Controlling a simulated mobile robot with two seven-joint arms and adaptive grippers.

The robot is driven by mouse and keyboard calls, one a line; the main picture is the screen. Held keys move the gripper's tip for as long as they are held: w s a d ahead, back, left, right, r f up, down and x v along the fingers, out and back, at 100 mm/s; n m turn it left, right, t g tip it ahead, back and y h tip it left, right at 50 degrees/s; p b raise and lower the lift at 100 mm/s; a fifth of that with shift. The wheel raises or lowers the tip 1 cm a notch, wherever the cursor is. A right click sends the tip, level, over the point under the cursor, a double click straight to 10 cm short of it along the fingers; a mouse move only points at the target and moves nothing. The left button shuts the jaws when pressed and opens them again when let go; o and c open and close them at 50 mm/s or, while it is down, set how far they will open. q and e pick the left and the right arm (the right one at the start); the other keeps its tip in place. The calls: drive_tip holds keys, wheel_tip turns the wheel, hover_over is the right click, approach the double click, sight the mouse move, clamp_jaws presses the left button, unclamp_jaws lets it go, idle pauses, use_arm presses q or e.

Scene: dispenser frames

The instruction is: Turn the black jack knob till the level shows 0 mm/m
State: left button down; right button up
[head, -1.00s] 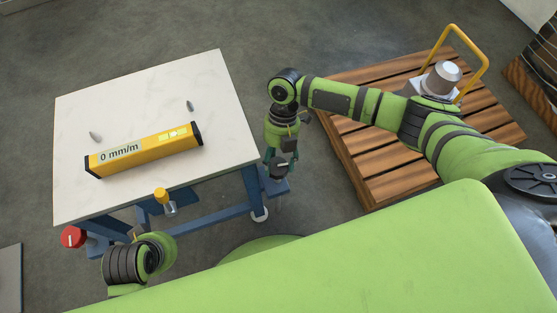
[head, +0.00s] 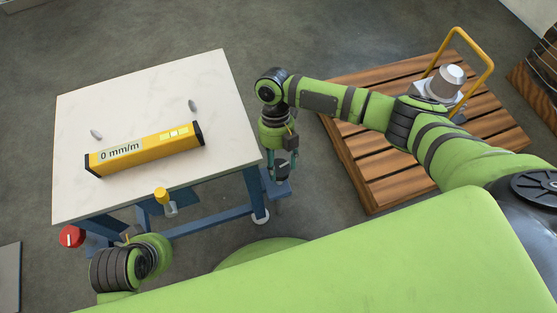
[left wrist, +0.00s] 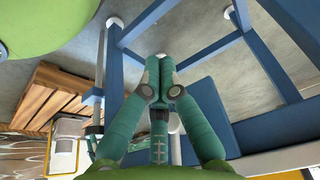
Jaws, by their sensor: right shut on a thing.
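A yellow level (head: 150,148) lies on the pale table top (head: 90,195); its display reads 0 mm/m. My right gripper (head: 281,175) points down beside the table's right front corner and is shut on the black jack knob, which its fingers mostly hide. My left gripper is below the table's front edge; its fingertips are hidden in the head view, but the left wrist view shows its fingers (left wrist: 160,78) together with nothing visible between them.
A red knob (head: 72,236) and a yellow knob (head: 161,195) are at the table's front side. Two small grey pieces (head: 96,134) (head: 192,106) lie on the table top. A wooden pallet (head: 372,168) with a yellow-handled device (head: 436,88) stands at right.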

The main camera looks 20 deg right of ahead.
drive_tip(key=shift+s+f, duration=0.15)
drive_tip(key=shift+s, duration=0.3)
drive_tip(key=o, duration=1.1)
drive_tip(key=shift+w, duration=0.15)
drive_tip(key=shift+w+r, duration=0.1)
drive_tip(key=shift+r, duration=0.15)
drive_tip(key=v, duration=1.1)
drive_tip(key=shift+r, duration=0.3)
drive_tip(key=shift+d, duration=0.1)
